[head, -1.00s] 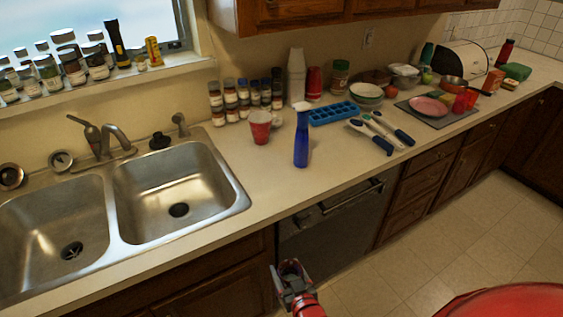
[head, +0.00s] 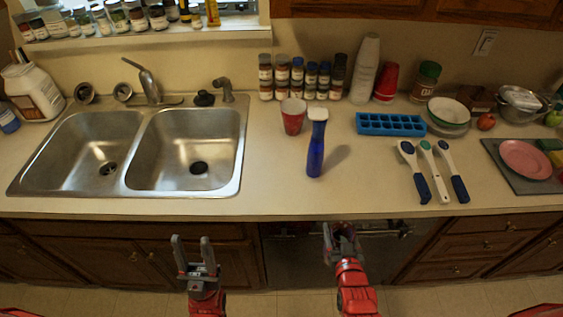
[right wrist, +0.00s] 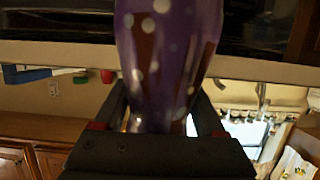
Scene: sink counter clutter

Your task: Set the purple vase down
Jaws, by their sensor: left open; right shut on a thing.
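The purple vase (right wrist: 168,60) with white dots fills the middle of the right wrist view. It stands between the two fingers of my right gripper (right wrist: 162,108), which is shut on it. In the head view my right gripper (head: 342,232) is in front of the counter, below its front edge; the vase is hard to make out there. My left gripper (head: 193,240) is open and empty, also in front of the counter, below the sink.
A red cup (head: 293,118), blue ice tray (head: 390,124) and several brushes (head: 424,160) stand or lie nearby. Spice jars line the wall.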

